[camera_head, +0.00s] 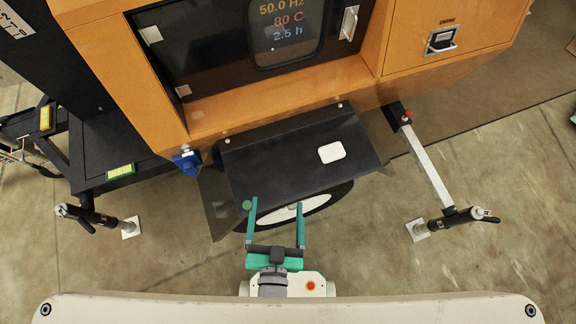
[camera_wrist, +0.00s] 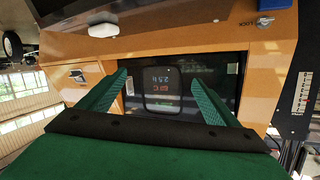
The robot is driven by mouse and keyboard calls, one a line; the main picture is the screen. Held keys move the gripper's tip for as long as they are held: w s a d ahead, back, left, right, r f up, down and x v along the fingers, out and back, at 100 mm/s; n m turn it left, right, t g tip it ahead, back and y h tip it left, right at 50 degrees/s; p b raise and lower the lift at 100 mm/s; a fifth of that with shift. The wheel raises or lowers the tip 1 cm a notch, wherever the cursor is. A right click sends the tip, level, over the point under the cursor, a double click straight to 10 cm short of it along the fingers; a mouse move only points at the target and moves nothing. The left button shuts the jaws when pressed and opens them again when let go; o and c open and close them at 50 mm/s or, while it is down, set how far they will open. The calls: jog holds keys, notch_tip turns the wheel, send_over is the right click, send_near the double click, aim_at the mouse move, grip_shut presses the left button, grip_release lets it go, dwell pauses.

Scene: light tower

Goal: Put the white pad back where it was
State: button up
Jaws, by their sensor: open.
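A white pad (camera_head: 331,152), a small rounded rectangle, lies flat on the black fender top (camera_head: 270,165), right of its middle. In the wrist view a white block (camera_wrist: 103,29) at the upper left looks like the same pad. My gripper (camera_head: 276,208) has two green fingers, apart and empty. It is in front of the fender's near edge, below and left of the pad in the head view, not touching the pad. In the wrist view the open fingers (camera_wrist: 158,82) frame the display panel.
The orange cabinet (camera_head: 285,97) with a dark display window (camera_head: 285,28) stands behind the fender. Small white pieces (camera_head: 151,34) sit around the window. A blue socket (camera_head: 187,162) is at the fender's left. Outrigger legs (camera_head: 428,170) flank it. Open floor lies on both sides.

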jog(key=s+d+r+n, duration=0.1)
jog(key=s+d+n, duration=0.1)
jog(key=s, duration=0.3)
jog(key=shift+s+d+r+n+y, duration=0.25)
jog(key=shift+d+r+n+y, duration=0.1)
jog(key=shift+d+n, duration=0.1)
dwell(0.8)
